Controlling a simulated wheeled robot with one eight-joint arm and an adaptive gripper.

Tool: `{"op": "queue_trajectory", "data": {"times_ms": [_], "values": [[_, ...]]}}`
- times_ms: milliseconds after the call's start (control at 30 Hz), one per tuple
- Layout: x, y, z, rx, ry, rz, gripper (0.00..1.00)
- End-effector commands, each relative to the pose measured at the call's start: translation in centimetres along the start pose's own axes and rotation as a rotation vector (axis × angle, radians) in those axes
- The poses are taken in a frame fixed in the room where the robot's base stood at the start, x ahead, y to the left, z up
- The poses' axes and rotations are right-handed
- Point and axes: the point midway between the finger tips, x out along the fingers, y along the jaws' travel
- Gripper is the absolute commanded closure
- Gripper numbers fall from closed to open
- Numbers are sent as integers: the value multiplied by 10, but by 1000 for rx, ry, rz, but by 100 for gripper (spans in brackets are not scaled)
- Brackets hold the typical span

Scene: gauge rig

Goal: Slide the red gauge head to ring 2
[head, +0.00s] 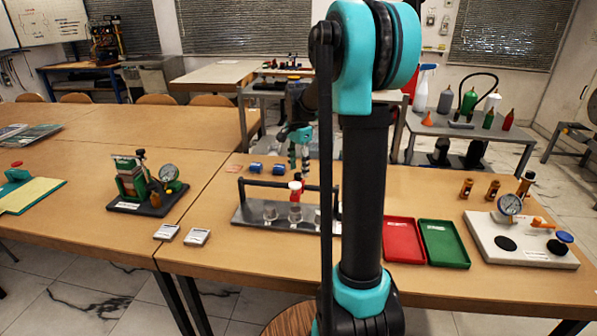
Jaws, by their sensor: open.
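The gauge rig's grey base plate (250,216) stands on the wooden table near the picture's middle, with a dark horizontal rail (262,183) above it. The red gauge head (295,187) is on the rail, with a white piece at its top. It is above the middle one of the pale rings (295,212) that show on the plate. Another pale ring (270,211) is to its left, and one more is partly hidden by my arm. Ring numbers are unreadable.
A white gauge board (521,240) is further right. A green gauge device (133,181) and small grey boxes (197,237) are left.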

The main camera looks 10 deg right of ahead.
Motion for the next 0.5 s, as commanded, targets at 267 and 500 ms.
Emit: {"op": "queue_trajectory", "data": {"times_ms": [267, 500], "values": [[-57, 0, 0, 0, 0, 0, 50], [-91, 0, 0, 0, 0, 0, 50]]}}
